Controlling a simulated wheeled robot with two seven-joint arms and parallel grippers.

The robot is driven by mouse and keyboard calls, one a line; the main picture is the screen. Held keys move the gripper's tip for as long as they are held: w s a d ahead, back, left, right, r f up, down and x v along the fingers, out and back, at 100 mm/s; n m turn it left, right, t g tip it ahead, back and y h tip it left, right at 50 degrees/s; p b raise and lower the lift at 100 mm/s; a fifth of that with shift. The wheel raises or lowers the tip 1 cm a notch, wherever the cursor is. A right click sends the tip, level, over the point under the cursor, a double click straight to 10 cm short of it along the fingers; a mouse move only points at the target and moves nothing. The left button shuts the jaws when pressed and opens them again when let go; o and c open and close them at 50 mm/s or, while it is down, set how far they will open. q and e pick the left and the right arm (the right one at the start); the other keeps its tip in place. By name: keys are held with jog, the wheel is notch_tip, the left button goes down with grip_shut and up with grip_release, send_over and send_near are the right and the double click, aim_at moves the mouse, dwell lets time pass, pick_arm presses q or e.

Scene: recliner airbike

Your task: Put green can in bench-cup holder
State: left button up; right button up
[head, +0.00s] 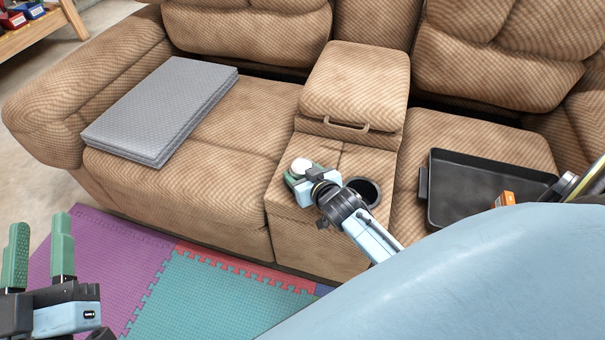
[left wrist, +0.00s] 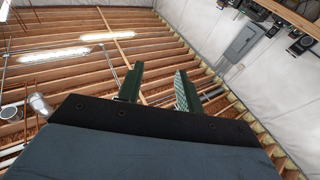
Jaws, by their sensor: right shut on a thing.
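My right gripper (head: 299,178) reaches over the recliner's centre console and is shut on a can (head: 302,165) with a pale round top. The can's side is mostly hidden by the green fingers, so its colour is hard to confirm. It is at the left side of the console top; whether it sits inside a holder or above it cannot be told. A dark round cup holder (head: 363,191) shows just right of the gripper and looks empty. My left gripper (head: 39,245) is open and empty at the lower left, fingers pointing up; its fingers also show in the left wrist view (left wrist: 160,88).
The brown recliner (head: 225,125) has a grey folded pad (head: 160,108) on its left seat. A black tray (head: 485,188) lies on the right seat, with an orange item (head: 504,199) near it. Coloured foam mats (head: 200,290) cover the floor in front.

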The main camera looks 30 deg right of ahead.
dwell(0.3)
jog(key=o, duration=1.2)
jog(key=shift+f, duration=0.1)
